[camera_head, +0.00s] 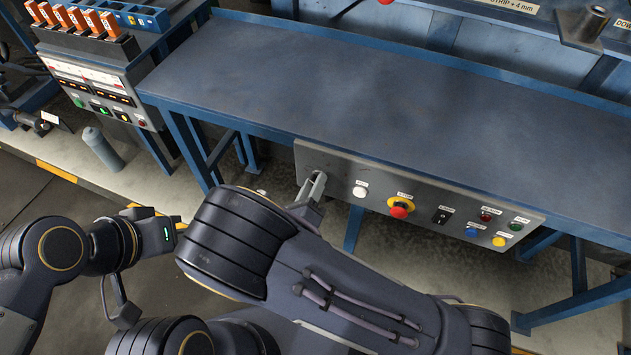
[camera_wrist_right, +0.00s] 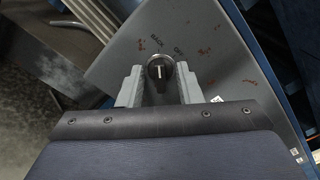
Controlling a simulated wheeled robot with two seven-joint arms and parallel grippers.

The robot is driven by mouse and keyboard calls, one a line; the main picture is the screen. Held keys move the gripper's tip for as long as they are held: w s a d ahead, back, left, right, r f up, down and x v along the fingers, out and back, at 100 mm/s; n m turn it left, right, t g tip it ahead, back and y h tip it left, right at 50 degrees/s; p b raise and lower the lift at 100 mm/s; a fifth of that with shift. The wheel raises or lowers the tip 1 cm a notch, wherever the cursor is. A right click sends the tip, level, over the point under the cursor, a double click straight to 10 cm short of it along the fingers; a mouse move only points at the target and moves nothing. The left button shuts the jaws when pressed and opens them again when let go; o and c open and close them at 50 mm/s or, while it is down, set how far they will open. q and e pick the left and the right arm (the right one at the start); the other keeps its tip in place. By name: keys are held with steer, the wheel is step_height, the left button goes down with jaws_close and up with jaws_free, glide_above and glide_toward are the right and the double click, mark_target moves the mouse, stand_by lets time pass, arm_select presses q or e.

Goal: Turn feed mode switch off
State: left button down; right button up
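The feed mode switch (camera_wrist_right: 160,72) is a round black knob with a white pointer mark, on the grey control panel (camera_wrist_right: 120,62). In the head view the right gripper (camera_head: 314,188) reaches the left end of the panel (camera_head: 330,158) and hides the knob. My left gripper (camera_head: 176,223) is at the left, away from the panel; its finger opening is unclear.
The panel hangs under a blue workbench (camera_head: 370,90). To the right are a white button (camera_head: 360,191), a red emergency stop (camera_head: 400,209), a black rocker switch (camera_head: 442,215) and several coloured buttons. A second control box (camera_head: 100,85) stands at the upper left.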

steer(key=shift+c, duration=0.4)
steer(key=c, duration=0.6)
steer(key=shift+o, duration=0.2)
steer(key=shift+s+d+m+b, duration=0.1)
steer(key=shift+d+m+b, duration=0.05)
steer(key=shift+m+b, duration=4.2)
steer(key=shift+m+p, duration=0.5)
steer(key=shift+m, duration=0.15)
